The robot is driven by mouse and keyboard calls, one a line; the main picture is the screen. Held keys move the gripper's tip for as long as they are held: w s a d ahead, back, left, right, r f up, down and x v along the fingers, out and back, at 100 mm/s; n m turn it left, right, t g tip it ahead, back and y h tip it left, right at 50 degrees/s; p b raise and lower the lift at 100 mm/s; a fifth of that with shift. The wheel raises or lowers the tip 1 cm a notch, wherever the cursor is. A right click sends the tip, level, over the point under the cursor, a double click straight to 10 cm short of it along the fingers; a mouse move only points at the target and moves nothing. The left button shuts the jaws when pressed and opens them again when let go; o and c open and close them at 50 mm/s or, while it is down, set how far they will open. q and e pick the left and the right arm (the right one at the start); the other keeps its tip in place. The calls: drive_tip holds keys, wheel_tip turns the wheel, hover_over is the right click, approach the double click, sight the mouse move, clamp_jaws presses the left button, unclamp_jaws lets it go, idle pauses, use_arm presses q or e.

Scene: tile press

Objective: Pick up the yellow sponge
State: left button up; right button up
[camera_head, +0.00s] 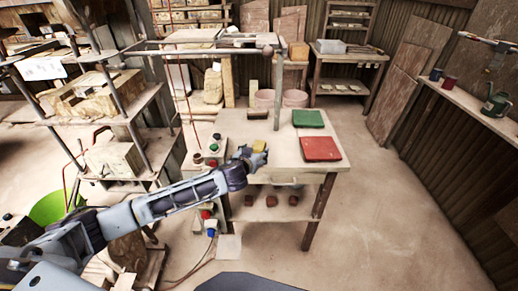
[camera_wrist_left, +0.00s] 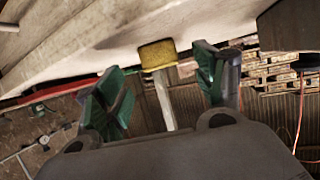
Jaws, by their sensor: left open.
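The yellow sponge (camera_head: 259,145) is a small block on the pale table top (camera_head: 232,131), close to its front left part. My left gripper (camera_head: 250,158) reaches in from the left, right in front of the sponge, and partly covers it. In the left wrist view the sponge (camera_wrist_left: 158,55) appears between and just beyond the two green-padded fingers of my left gripper (camera_wrist_left: 157,80). The fingers are spread with nothing held between them. I cannot tell whether a finger touches the sponge. My right gripper is not in view.
A green tile-like slab (camera_head: 308,118) and a red one (camera_head: 320,149) lie to the right on the table. A post (camera_head: 277,95) rises behind the sponge. Coloured buttons (camera_head: 213,149) sit at the table's left. Open floor (camera_head: 390,220) lies to the right.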

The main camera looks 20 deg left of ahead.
sight(257, 149)
use_arm(q)
drive_tip(key=shift+x, duration=1)
drive_tip(key=shift+w+f, duration=0.15)
drive_tip(key=shift+w, duration=0.4)
drive_tip(key=shift+w+f, duration=0.15)
drive_tip(key=shift+w, duration=0.1)
drive_tip(key=c, duration=0.8)
drive_tip(key=shift+c, duration=0.7)
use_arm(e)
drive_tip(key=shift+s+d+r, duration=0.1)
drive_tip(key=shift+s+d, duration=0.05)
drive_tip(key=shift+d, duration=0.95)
